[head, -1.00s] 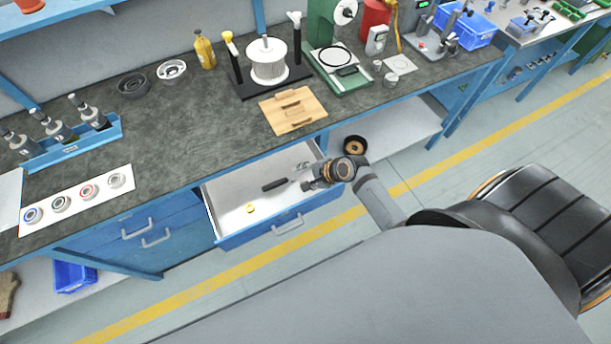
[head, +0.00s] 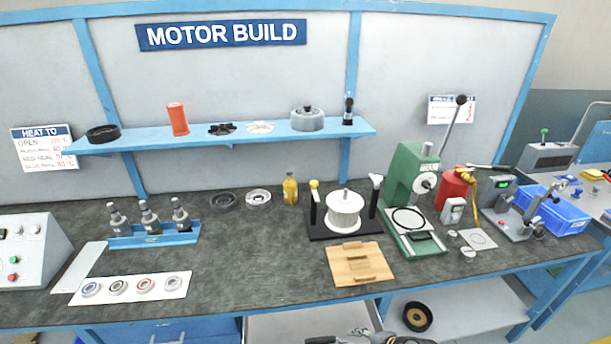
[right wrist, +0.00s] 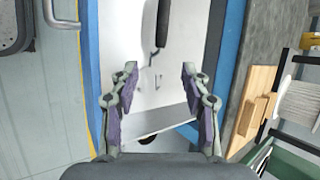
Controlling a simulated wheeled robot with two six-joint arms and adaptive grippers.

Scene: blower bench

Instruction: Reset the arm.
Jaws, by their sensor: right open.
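My right gripper (right wrist: 158,75) is open in the right wrist view, with its two fingers apart and nothing between them. It is over the open drawer (right wrist: 122,45), whose inside is white. A tool with a black handle (right wrist: 162,22) lies in the drawer ahead of the fingers. In the head view the drawer (head: 290,325) shows only in part at the bottom edge, and my right gripper is mostly cut off there. My left gripper is in neither view.
The dark bench top (head: 240,250) holds a wooden board (head: 345,268), a white spool (head: 344,210), a green press (head: 405,180), a blue bottle rack (head: 150,237) and a white strip with rings (head: 130,289). A blue shelf (head: 240,137) runs above. A black round part (head: 417,316) sits on the lower shelf.

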